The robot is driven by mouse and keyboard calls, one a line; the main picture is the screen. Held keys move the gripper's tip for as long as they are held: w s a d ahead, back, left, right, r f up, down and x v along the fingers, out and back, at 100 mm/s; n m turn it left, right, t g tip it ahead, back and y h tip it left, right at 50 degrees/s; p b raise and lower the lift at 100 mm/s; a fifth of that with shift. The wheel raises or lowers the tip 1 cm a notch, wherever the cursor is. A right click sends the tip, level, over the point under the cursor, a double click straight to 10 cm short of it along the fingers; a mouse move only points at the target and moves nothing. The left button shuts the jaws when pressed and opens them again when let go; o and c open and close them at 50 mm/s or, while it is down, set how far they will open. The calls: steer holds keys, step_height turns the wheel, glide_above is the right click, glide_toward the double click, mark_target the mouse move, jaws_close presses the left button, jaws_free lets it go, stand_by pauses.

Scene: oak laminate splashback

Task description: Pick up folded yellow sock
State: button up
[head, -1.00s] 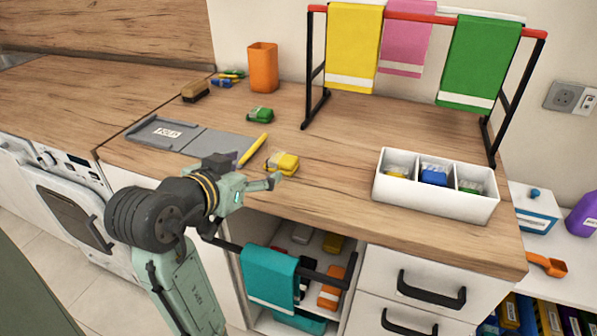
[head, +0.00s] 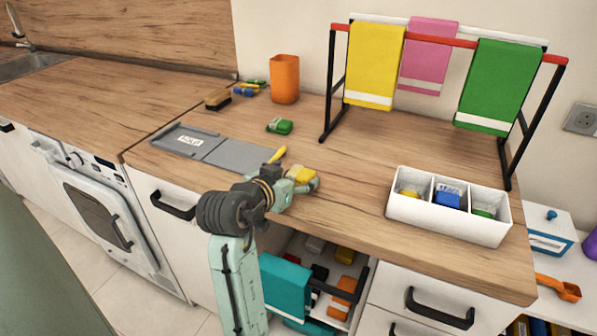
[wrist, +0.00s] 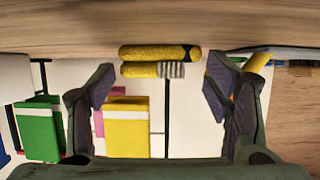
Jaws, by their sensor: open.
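The folded yellow sock (head: 301,174) lies on the wooden counter near its front edge. In the wrist view the sock (wrist: 158,54) shows as two stacked yellow layers with a grey ribbed part at one end. My gripper (head: 303,181) is low over the counter at the sock and partly covers it in the head view. In the wrist view my gripper (wrist: 160,85) is open, with the sock in line with the gap between its fingers. I cannot tell whether the fingertips touch the sock.
A green folded item (head: 280,126) is behind. A white divided box (head: 450,222) stands right, below a drying rack (head: 331,85) with towels. Bare counter lies between sock and box.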

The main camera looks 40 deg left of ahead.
steer(key=shift+f, duration=0.1)
steer(key=shift+c, duration=0.2)
steer(key=c, duration=0.7)
